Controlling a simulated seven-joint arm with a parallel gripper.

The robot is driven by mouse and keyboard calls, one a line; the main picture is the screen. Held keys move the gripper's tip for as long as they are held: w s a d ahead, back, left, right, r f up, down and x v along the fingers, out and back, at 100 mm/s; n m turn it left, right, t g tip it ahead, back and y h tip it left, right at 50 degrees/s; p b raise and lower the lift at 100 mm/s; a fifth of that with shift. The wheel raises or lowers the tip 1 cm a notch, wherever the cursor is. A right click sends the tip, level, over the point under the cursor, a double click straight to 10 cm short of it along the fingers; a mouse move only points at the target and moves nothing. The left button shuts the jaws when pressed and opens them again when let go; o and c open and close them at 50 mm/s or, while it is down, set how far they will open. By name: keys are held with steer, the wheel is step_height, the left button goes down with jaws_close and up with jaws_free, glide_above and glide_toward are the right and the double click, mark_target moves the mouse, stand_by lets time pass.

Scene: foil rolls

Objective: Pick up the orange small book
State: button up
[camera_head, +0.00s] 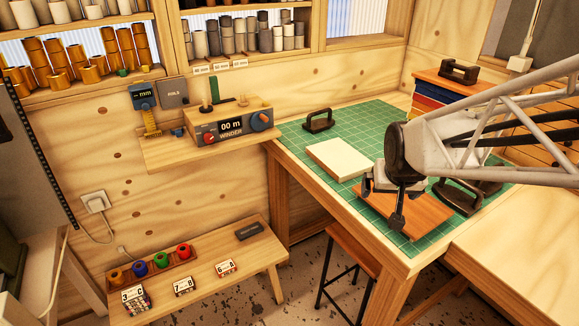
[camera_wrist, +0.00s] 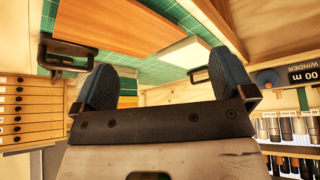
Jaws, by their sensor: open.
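A flat orange-brown slab (camera_head: 420,212), which looks like the orange small book, lies on the green cutting mat (camera_head: 372,122) on the table. It also shows at the top of the wrist view (camera_wrist: 120,25). My gripper (camera_head: 382,202) is over its left part, and the arm hides some of it. In the wrist view my gripper (camera_wrist: 165,90) has its two dark fingers wide apart with nothing between them. I cannot tell its exact height above the slab.
A cream block (camera_head: 340,158) lies beside the slab. Black handled tools stand at the back (camera_head: 319,120) and right (camera_head: 460,196) of the mat. A coloured stack (camera_head: 440,98) is at the back right. A stool (camera_head: 350,262) is by the table's front edge. The mat's near left is clear.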

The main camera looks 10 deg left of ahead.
steer(key=w+a+f+n+t+y, duration=0.1)
steer(key=w+a+f, duration=0.5)
steer(key=a, duration=0.4)
steer(key=w+a+f+n+t+y, duration=0.1)
steer(key=w+a+f+y, duration=0.1)
steer(key=w+a+f, duration=0.5)
steer(key=w+a+f+n+t+y, duration=0.1)
steer(key=w+a+f, duration=0.2)
steer(key=a+f, duration=0.4)
steer(key=w+a+f+n+y, duration=0.1)
steer(key=w+a+f, duration=0.3)
steer(key=a, duration=0.6)
steer(key=s+a+f+n+t+y, duration=0.1)
steer(key=s+a+f, duration=0.3)
steer(key=f, duration=0.8)
steer(key=s+a+f+n+t+y, duration=0.1)
steer(key=s+a+f, duration=0.4)
steer(key=f, duration=0.8)
steer(key=s+a+f+n+y, duration=0.1)
steer(key=s+a+f+y, duration=0.2)
steer(key=f, duration=0.9)
steer(key=shift+s+a+f+t+y, duration=0.15)
steer(key=shift+s+a+f+t, duration=0.05)
steer(key=shift+s+a, duration=0.2)
steer(key=shift+s+a+f+t+y, duration=0.15)
steer(key=shift+s+a+t, duration=0.1)
steer(key=shift+s, duration=0.1)
steer(key=shift+s+f, duration=0.35)
steer(key=shift+f, duration=0.05)
